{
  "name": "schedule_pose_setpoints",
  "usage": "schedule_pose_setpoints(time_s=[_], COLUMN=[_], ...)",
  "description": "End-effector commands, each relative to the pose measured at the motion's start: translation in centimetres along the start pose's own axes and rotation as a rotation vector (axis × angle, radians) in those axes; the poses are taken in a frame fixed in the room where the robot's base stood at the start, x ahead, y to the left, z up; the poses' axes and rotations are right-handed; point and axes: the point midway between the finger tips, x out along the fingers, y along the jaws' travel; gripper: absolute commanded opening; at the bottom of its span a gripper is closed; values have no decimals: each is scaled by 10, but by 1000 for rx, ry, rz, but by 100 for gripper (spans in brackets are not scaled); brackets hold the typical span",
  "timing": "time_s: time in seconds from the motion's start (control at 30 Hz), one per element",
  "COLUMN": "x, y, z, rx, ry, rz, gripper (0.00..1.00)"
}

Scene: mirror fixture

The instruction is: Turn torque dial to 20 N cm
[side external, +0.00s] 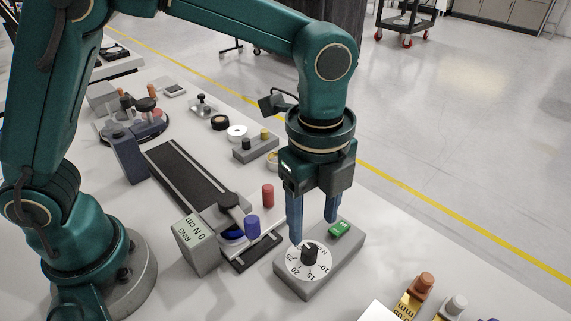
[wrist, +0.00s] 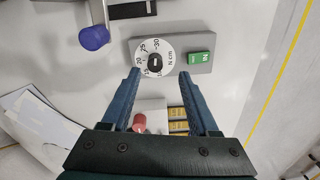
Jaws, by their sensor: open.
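The torque dial is a black knob (side external: 309,254) on a round white scale (side external: 296,268), set on a grey block (side external: 347,257). The numbers 10 to 30 and "N cm" are on the scale. In the wrist view the knob (wrist: 155,64) lies between and just beyond the fingertips. My gripper (side external: 313,232) is open and empty, pointing down over the block, with its fingers apart from the knob. I cannot tell which number the knob points to.
A grey box (side external: 196,243) reading "RING 0 N cm" stands left of the dial beside a blue cylinder (side external: 252,226) and a red cylinder (side external: 268,195). A dark rail (side external: 184,174) lies further back. Yellow-based parts (side external: 411,305) stand at front right.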

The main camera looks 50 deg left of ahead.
Motion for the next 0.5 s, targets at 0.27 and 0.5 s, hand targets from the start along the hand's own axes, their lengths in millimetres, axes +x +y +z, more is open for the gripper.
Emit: schedule_pose_setpoints(time_s=[0.27,0.5], x=[29,55], y=[7,7], z=[-5,-5], rx=[21,20], ry=[-11,-10], rz=[28,25], gripper=[61,61])
